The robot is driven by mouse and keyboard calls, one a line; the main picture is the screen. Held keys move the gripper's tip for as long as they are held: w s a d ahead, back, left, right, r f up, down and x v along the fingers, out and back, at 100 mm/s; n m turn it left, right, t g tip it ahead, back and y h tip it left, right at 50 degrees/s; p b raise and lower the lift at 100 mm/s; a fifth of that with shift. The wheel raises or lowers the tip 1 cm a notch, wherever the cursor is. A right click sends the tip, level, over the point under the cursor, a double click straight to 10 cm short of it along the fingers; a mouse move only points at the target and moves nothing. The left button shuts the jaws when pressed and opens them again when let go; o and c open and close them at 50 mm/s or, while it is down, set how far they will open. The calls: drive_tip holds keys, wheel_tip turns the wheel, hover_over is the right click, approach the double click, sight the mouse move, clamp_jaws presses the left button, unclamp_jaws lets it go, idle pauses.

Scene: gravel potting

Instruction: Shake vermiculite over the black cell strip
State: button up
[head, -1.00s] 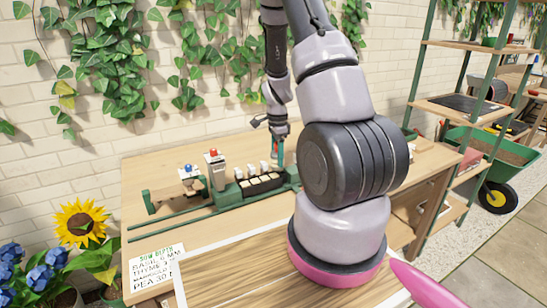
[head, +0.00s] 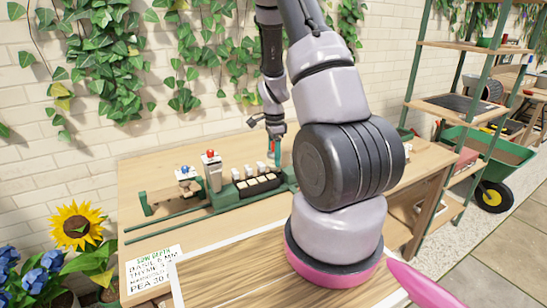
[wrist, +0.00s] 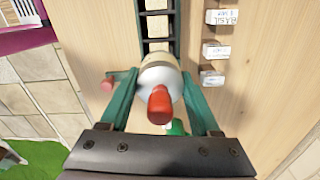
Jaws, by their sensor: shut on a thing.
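The black cell strip (head: 258,187) lies on the bench with pale fill in its cells. In the wrist view the strip (wrist: 157,27) runs upward from my gripper. My gripper (head: 274,154) is above the strip's right end in the head view. In the wrist view my gripper (wrist: 157,88) has its green fingers shut on a white rounded shaker (wrist: 160,76) with a red end (wrist: 160,105). The shaker hides the part of the strip beneath it. I cannot tell its exact tilt or whether any vermiculite is falling.
White label blocks (wrist: 217,50) stand along the strip's wall side. A red-knobbed post (head: 212,171) and a blue-knobbed one (head: 186,174) stand to its left on a green rail. A sowing-depth card (head: 153,272) lies at the bench's front left. A green wheelbarrow (head: 485,163) stands at right.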

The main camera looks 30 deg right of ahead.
drive_tip(key=shift+r, duration=2.3)
